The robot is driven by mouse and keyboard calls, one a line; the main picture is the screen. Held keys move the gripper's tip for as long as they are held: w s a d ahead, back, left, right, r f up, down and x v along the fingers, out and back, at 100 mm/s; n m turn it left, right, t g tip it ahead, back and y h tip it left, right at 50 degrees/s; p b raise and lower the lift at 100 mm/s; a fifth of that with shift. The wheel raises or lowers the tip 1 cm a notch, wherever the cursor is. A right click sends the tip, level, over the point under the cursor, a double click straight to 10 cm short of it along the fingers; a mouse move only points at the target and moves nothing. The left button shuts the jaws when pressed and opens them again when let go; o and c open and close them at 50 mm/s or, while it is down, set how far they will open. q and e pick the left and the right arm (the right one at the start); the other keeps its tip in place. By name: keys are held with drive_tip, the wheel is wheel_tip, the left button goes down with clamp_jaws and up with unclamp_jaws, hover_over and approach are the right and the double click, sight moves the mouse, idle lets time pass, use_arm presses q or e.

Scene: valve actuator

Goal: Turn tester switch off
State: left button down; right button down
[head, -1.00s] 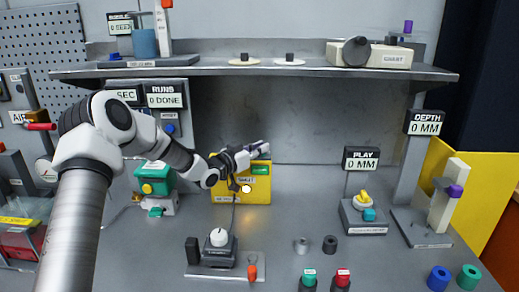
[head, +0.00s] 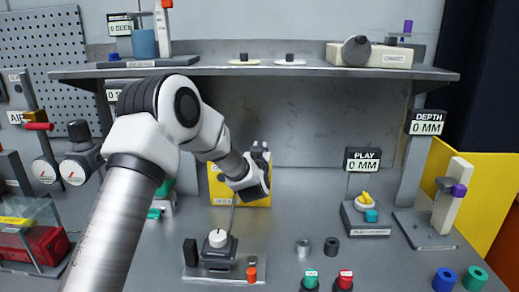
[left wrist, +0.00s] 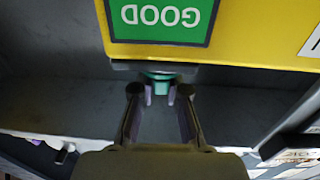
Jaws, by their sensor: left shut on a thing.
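The yellow tester box (head: 217,185) stands at the back of the bench, with much of its front hidden behind my left arm in the head view. In the left wrist view its yellow face (left wrist: 255,35) fills the top, with a green GOOD panel (left wrist: 160,18) seen upside down. A small teal switch-like part (left wrist: 160,76) sits just under that face, between my fingertips. My left gripper (left wrist: 160,92) is shut on this teal part; its position, on or off, cannot be told. The gripper also shows at the box in the head view (head: 260,150). My right gripper is not in view.
A shelf (head: 240,67) runs above the box. A black-and-white knob fixture (head: 218,240) stands in front, and the PLAY stand (head: 366,222) is to the right. Small grey and black cylinders (head: 303,248) lie between them. Bare bench lies right of the box.

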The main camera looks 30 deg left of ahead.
use_arm(q)
drive_tip(key=n+g+y+p, duration=0.1)
drive_tip(key=n+g+y, duration=0.1)
drive_tip(key=g+y, duration=0.1)
drive_tip(key=n+g+y+p, duration=0.2)
drive_tip(key=n+g+y, duration=0.1)
drive_tip(key=shift+w+d+r+n, duration=0.1)
drive_tip(key=shift+r+n, duration=0.05)
drive_tip(key=shift+n, duration=0.15)
drive_tip(key=n+g+y+p, duration=0.1)
drive_tip(key=n+g, duration=0.1)
drive_tip(key=g, duration=0.1)
drive_tip(key=shift+y, duration=0.4)
drive_tip(key=shift+n+g+y, duration=0.4)
drive_tip(key=shift+n+g, duration=0.5)
drive_tip(key=shift+g, duration=0.3)
drive_tip(key=c, duration=1.3)
unclamp_jaws()
drive_tip(key=shift+o, duration=0.6)
drive_tip(key=shift+a, duration=0.25)
drive_tip(key=shift+d, duration=0.1)
drive_tip(key=v, duration=1.1)
drive_tip(key=shift+d+f, duration=0.25)
drive_tip(key=shift+d, duration=0.15)
